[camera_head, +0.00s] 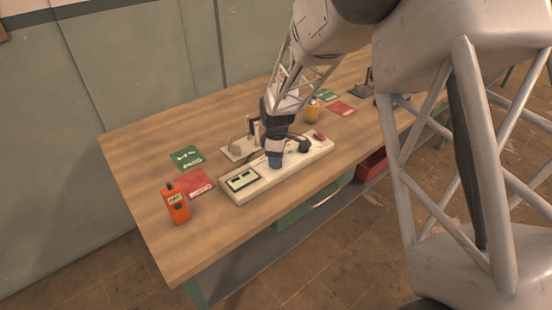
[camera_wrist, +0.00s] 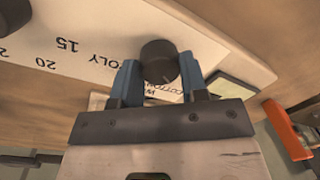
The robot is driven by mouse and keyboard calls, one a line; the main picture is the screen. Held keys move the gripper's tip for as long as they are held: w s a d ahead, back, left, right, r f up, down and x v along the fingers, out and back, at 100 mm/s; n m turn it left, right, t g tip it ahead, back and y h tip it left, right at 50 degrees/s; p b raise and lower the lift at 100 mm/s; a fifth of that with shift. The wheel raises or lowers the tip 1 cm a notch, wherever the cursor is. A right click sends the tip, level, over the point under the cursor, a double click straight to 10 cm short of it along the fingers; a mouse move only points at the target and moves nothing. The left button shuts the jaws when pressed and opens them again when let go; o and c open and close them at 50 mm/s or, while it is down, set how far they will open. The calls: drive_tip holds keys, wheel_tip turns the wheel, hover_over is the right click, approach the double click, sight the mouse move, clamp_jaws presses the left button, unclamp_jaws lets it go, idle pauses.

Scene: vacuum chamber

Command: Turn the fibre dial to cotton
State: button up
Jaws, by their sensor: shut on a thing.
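The fibre dial is a round black knob (camera_wrist: 158,53) on the white panel, seen in the wrist view. My gripper (camera_wrist: 159,66) is shut on it, with one blue finger on each side. The panel lettering near the dial reads POLY and COTTON, with another word partly hidden by the fingers. In the head view, my gripper (camera_head: 275,160) reaches down onto the white control panel (camera_head: 229,193), and hides the dial.
A second black knob (camera_wrist: 13,14) is at the upper left, near the numbers 15 and 20. The panel has a display (camera_head: 242,180) and a red part (camera_head: 319,136). An orange handheld device (camera_head: 176,204) and a red card (camera_head: 195,184) are to its left. The front left tabletop is clear.

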drive_tip(key=o, duration=0.9)
drive_tip(key=shift+o, duration=0.2)
drive_tip(key=shift+r, duration=0.15)
drive_tip(key=shift+w+r, duration=0.2)
drive_tip(key=shift+r, duration=1.7)
drive_tip(key=shift+w+r, duration=0.15)
drive_tip(key=shift+r, duration=1.7)
